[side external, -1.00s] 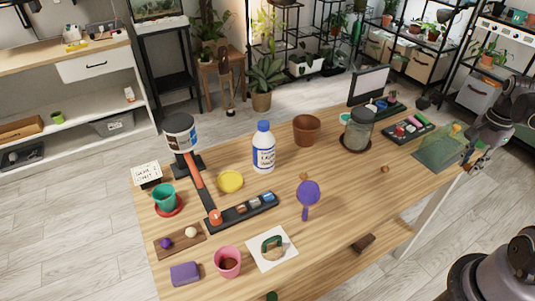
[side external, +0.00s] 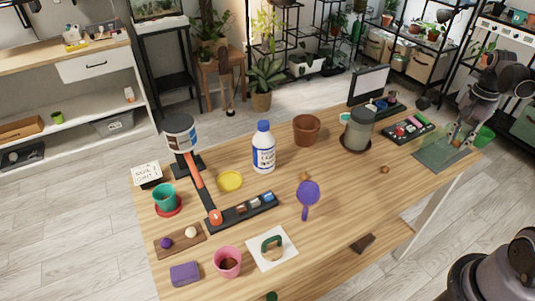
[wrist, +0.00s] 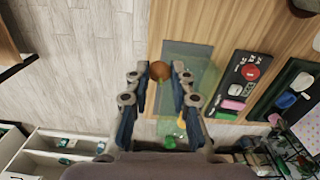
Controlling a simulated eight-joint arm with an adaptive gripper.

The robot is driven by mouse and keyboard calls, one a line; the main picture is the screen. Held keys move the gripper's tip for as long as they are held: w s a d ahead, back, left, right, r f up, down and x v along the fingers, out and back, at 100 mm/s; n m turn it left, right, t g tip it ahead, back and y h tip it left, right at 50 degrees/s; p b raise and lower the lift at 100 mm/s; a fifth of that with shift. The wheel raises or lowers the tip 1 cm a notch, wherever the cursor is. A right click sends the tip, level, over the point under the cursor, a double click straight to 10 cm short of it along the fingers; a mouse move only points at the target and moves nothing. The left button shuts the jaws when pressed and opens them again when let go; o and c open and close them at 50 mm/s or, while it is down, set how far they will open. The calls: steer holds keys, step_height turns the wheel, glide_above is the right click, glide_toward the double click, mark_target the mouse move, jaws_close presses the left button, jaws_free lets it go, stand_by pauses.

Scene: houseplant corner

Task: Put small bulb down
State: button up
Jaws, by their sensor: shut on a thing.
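My gripper (wrist: 160,77) is shut on a small round brown bulb (wrist: 159,70), held between its fingertips in the wrist view. In the side view my gripper (side external: 458,141) is at the table's right end, over or beside a green see-through mat (side external: 432,154). The mat also shows behind the bulb in the wrist view (wrist: 196,55).
A dark tray with coloured pieces (side external: 408,128) lies left of the mat. A lidded jar (side external: 359,130) stands farther left. A small brown lump (side external: 385,169) lies on the open wood. The front right of the table is mostly clear.

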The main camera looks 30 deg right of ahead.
steer(key=w+a+r+n, duration=0.2)
steer(key=w+n, duration=0.2)
steer(key=w, duration=0.7)
steer(key=n, duration=0.8)
glide_toward(307, 119)
steer(key=s+d+r, duration=0.1)
steer(key=s+d, duration=0.2)
steer(key=s+d+r, duration=0.1)
steer(key=s+d, duration=0.2)
steer(key=s+d+r, duration=0.1)
steer(key=s+d, duration=0.2)
steer(key=d, duration=0.1)
steer(key=shift+s+r, duration=0.15)
steer(key=shift+s, duration=0.15)
steer(key=w+a+n, duration=0.5)
steer(key=w+a, duration=0.1)
steer(key=a, duration=0.6)
steer(key=shift+w+a+f, duration=0.1)
steer(key=shift+a+f, duration=0.05)
steer(key=shift+f, duration=2.45)
steer(key=shift+w+a+f, duration=0.1)
steer(key=shift+a+f, duration=0.05)
steer(key=shift+f, duration=2.45)
